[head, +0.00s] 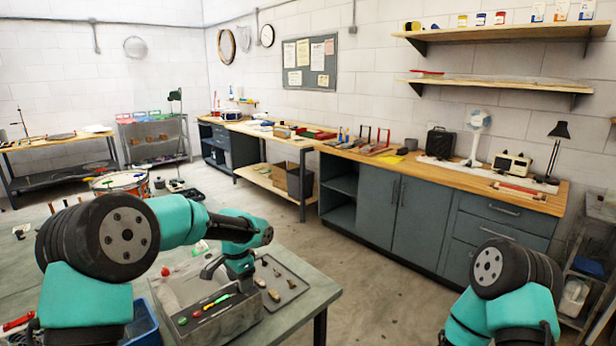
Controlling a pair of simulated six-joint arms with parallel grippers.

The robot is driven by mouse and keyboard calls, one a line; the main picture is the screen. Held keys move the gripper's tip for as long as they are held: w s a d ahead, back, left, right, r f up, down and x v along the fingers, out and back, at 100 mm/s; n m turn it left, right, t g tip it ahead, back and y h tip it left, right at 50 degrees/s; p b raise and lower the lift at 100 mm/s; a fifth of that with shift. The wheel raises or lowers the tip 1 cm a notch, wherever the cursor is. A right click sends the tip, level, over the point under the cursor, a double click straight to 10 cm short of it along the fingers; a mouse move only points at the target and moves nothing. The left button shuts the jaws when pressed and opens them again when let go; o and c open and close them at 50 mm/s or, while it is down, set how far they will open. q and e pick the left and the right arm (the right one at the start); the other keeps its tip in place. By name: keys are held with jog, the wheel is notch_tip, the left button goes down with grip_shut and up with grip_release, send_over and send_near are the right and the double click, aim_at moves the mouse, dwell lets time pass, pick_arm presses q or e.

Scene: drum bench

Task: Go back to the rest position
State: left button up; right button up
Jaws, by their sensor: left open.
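My left arm comes in from the left, bent at the elbow. Its teal and black wrist hangs over the near bench (318,288), and my left gripper (228,276) points down over a grey open box (232,325). The gripper is open, and nothing shows held between its fingers. The box holds a green-handled tool (218,301) and small red and green round items. Part of the box is hidden behind the gripper. At the bottom right only my right arm's links show; its gripper is out of the picture.
A dark tray (296,292) with several small parts lies right of the box. A blue bin (142,326) is at the box's left. A drum (120,182) stands at the far side. Open floor (370,285) separates the bench from the wall cabinets (420,215).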

dwell(0.3)
pick_arm(q)
notch_tip(320, 180, up, 16)
notch_tip(320, 180, down, 17)
jog(key=shift+f, duration=0.1)
jog(key=m, duration=0.3)
jog(key=shift+m, duration=2.3)
